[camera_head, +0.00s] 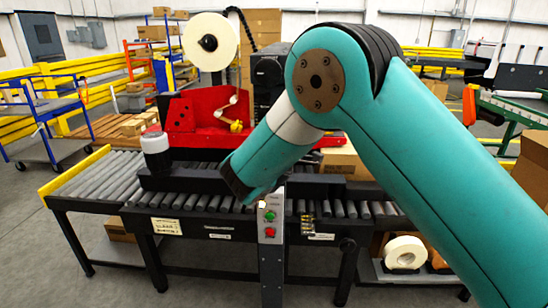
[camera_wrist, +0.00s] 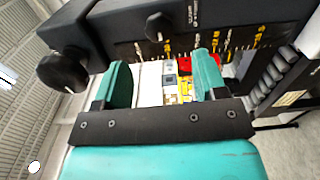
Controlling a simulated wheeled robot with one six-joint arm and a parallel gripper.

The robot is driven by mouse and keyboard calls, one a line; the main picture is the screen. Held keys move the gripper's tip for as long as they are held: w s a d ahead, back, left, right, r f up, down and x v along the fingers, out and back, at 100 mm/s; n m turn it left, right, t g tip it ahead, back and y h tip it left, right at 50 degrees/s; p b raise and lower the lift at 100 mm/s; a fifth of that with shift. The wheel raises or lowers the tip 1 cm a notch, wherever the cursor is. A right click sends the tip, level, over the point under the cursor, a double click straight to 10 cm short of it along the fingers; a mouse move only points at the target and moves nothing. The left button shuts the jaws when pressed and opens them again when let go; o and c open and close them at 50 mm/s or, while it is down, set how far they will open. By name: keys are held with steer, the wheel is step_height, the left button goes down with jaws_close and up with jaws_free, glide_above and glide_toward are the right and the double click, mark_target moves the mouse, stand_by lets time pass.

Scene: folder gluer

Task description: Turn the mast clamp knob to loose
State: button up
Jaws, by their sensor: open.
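In the wrist view, a large black round knob (camera_wrist: 62,70) sticks out at the left end of a dark machine bar (camera_wrist: 110,28). A smaller dark knob (camera_wrist: 158,26) sits on the bar's face, beside small white lettering. I cannot tell from the views which of them is the mast clamp knob. My gripper (camera_wrist: 163,68) is open, its two teal fingers apart with nothing held between them. The large knob lies outside the left finger, and the smaller knob appears beyond the fingertips.
A roller conveyor (camera_head: 90,183) runs across the head view, with a white and dark canister (camera_head: 156,150) on it. A red machine part (camera_head: 185,115) and a white roll (camera_head: 210,41) stand behind. A grey post with green and red buttons (camera_head: 270,220) stands in front.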

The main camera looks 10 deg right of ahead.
steer(key=b+v, duration=0.2)
steer(key=v, duration=0.7)
steer(key=shift+w, duration=0.1)
steer(key=s+d+f+m+g+y, duration=0.3)
steer(key=s+d+f+m+g, duration=0.1)
steer(key=s+d+m+g, duration=0.3)
steer(key=s+a+r+g+y, duration=0.1)
steer(key=s+a+g+y, duration=0.1)
steer(key=s, duration=0.6)
steer(key=s+a+r+g+y, duration=0.1)
steer(key=s+g, duration=0.3)
steer(key=s, duration=0.5)
steer(key=s+a+r+g+y, duration=0.1)
steer(key=s+a+g+y, duration=0.2)
steer(key=s, duration=0.6)
steer(key=shift+s+m+g+y+p, duration=0.3)
steer(key=shift+g+y+p, duration=0.1)
steer(key=shift+g, duration=0.2)
steer(key=shift+w+a, duration=0.1)
